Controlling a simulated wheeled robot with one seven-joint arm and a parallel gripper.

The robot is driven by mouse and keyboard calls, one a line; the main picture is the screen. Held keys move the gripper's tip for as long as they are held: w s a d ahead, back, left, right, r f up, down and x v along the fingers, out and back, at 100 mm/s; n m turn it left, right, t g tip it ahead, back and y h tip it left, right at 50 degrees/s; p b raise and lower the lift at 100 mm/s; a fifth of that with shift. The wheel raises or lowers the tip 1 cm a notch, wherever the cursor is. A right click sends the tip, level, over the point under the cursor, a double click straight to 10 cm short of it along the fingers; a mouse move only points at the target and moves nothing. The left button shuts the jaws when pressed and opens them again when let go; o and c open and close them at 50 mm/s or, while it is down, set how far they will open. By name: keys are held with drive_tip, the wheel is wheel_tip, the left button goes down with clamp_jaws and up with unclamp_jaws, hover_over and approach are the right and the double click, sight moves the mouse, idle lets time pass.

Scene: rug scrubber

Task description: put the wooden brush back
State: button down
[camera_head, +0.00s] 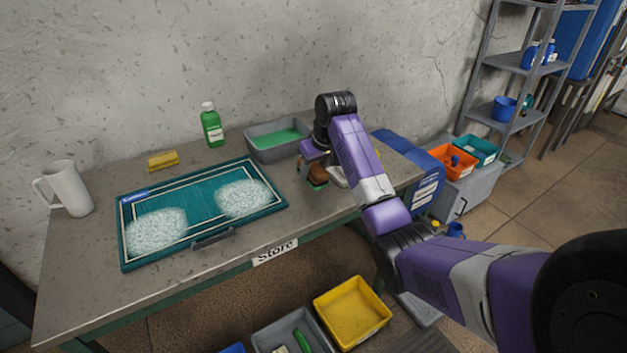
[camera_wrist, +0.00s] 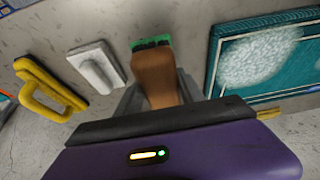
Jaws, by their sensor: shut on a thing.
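My gripper (camera_head: 308,166) is shut on the brush, over the right part of the table, right of the teal rug. In the wrist view my gripper (camera_wrist: 157,92) has a grey finger on each side of the wood. I cannot tell whether the bristles touch the table. The arm hides part of the table behind the brush.
The teal rug (camera_head: 196,237) carries two foam patches. A grey basin (camera_head: 250,145) with green liquid, green bottle (camera_head: 212,128), yellow sponge (camera_head: 163,160) and white jug (camera_head: 70,188) stand around it. A white block (camera_wrist: 97,67) and yellow handled tool (camera_wrist: 48,91) lie near the brush.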

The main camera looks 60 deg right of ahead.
drive_tip(key=shift+f, duration=2.1)
drive_tip(key=shift+f, duration=0.1)
drive_tip(key=c, duration=0.7)
unclamp_jaws()
drive_tip(key=v, duration=1.2)
